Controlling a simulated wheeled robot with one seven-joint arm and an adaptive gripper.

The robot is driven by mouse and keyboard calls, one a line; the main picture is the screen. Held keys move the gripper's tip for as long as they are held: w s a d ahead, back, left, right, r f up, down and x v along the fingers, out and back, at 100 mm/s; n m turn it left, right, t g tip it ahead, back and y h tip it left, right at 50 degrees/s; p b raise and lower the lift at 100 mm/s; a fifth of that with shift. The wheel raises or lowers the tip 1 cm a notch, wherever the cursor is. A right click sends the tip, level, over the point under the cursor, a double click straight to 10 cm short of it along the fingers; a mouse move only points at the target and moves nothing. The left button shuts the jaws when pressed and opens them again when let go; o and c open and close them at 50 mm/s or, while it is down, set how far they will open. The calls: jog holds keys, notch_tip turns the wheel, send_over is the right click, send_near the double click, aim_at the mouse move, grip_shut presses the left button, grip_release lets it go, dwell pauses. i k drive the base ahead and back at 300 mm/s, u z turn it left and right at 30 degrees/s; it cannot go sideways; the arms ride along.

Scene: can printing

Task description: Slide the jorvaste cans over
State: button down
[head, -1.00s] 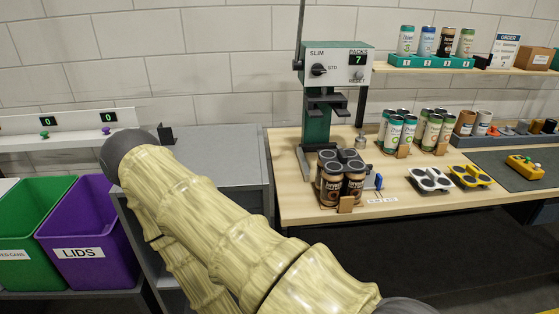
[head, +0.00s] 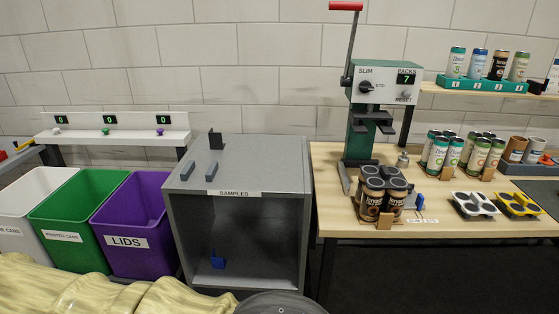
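A pack of several dark brown cans (head: 372,200) with light lettering that seems to read "Jorvaste" stands upright on the wooden bench, in front of the green press (head: 360,140). The cans have dark tops and stand close together, with a small tan tag at their front. A similar dark can (head: 498,66) stands third in the teal rack on the upper shelf.
Several green-labelled cans (head: 438,157) stand behind to the right. White-grey (head: 473,204) and yellow (head: 518,204) can carriers lie right of the pack. An open grey SAMPLES cabinet (head: 235,193) stands left of the bench. White, green (head: 62,237) and purple LIDS (head: 127,242) bins stand further left.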

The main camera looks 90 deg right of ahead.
aim_at(383, 208)
jog(key=k, duration=1.65)
jog(key=z, duration=0.5)
